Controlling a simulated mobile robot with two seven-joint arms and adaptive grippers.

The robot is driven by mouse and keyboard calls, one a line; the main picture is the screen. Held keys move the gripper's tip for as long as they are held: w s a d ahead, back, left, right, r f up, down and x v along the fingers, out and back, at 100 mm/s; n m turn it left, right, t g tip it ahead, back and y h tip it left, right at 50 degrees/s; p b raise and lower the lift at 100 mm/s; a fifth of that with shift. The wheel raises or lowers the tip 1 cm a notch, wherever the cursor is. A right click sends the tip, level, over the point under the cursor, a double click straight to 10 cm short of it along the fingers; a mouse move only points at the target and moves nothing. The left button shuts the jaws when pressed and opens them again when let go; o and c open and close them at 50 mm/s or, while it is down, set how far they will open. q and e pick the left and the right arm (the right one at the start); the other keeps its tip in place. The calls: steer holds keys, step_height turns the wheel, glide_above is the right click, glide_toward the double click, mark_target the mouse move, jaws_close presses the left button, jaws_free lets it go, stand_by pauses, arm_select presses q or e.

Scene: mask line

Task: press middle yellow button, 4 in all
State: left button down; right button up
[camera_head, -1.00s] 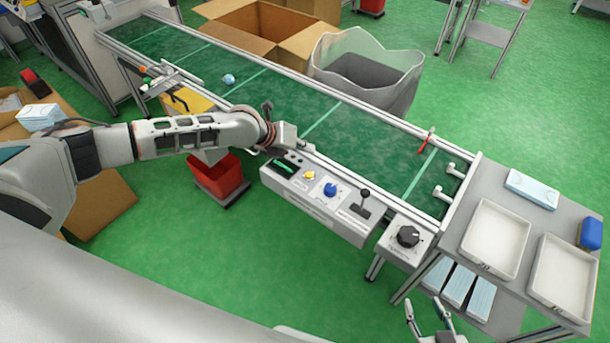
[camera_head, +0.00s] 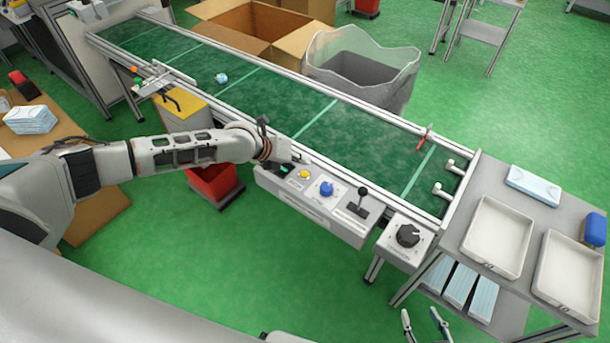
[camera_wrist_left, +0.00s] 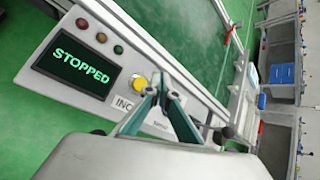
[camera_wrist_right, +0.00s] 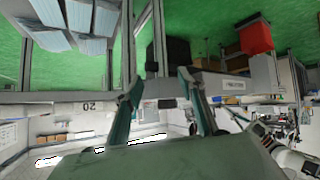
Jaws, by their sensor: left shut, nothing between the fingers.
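The yellow button (camera_head: 304,174) sits on the grey control panel (camera_head: 320,207) along the near side of the conveyor. It also shows in the left wrist view (camera_wrist_left: 139,82), close beside my fingertips. My left gripper (camera_head: 301,160) is shut and empty above the panel, just behind the button in the head view. In the left wrist view its fingertips (camera_wrist_left: 160,76) lie just right of the button; I cannot tell whether they touch anything. The panel's screen (camera_wrist_left: 76,63) reads STOPPED. My right gripper (camera_head: 426,322) is open and empty, low near the bottom edge; its fingers stand apart in its wrist view (camera_wrist_right: 158,85).
A blue knob (camera_head: 326,188), a black lever (camera_head: 361,199) and a black dial (camera_head: 408,235) stand right of the button. The green belt (camera_head: 345,138) carries a small light-blue item (camera_head: 221,78). White trays (camera_head: 497,238) stand on the right table. A red bin (camera_head: 215,183) is below.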

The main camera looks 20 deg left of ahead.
mark_target(302, 174)
arm_select(q)
steer(key=shift+f+b, duration=0.45)
steer(key=shift+f, duration=0.8)
steer(key=shift+f+b, duration=0.15)
steer(key=shift+b, duration=0.25)
arm_select(e)
steer(key=shift+w+d+f, duration=0.2)
steer(key=shift+w+d, duration=0.15)
steer(key=shift+w, duration=0.3)
steer(key=shift+s+a+f, duration=0.2)
steer(key=shift+s+f, duration=0.2)
steer(key=shift+s, duration=0.15)
steer(key=shift+w+d, duration=0.1)
steer(key=shift+w, duration=0.15)
arm_select(q)
steer(key=shift+f, duration=0.15)
